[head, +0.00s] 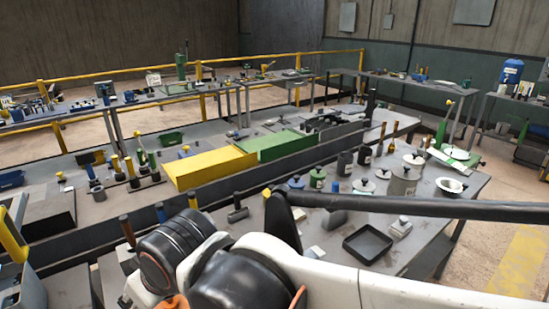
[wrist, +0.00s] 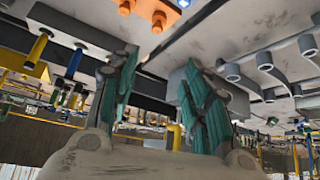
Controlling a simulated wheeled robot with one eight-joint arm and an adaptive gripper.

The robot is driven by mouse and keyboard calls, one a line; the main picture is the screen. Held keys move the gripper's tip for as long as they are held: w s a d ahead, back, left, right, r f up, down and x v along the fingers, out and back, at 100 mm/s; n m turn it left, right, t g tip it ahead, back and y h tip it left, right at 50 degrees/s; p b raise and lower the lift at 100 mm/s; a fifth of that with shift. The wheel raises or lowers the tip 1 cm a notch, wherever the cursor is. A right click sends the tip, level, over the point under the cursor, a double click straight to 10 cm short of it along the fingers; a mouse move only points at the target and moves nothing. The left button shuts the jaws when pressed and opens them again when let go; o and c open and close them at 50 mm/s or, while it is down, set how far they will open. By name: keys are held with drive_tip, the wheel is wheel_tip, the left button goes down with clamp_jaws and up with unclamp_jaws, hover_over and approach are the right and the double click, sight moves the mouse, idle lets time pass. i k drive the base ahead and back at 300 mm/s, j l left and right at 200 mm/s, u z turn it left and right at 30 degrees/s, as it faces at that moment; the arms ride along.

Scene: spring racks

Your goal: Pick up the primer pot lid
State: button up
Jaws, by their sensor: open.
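Lids with dark knobs are on the right-hand bench in the head view, and I cannot tell for sure which is the primer pot's. One flat grey lid (head: 363,186) lies in front of the dark bottles. Another lid (head: 413,160) sits on top of a wide grey pot (head: 404,181). A small blue lid-like piece (head: 296,182) is further left, beside a green pot (head: 318,179). My gripper (wrist: 165,85) shows in the wrist view with its teal fingers spread and nothing between them. No lid can be made out in the wrist view.
A black tray (head: 368,244) and a small whitish block (head: 400,226) are near the bench front. A white bowl (head: 450,185) is at the right end. Dark bottles (head: 345,163) stand behind the lids. My dark arm link crosses above the bench and hides part of it.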

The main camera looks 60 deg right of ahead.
sight(383, 174)
drive_tip(key=z, duration=2.45)
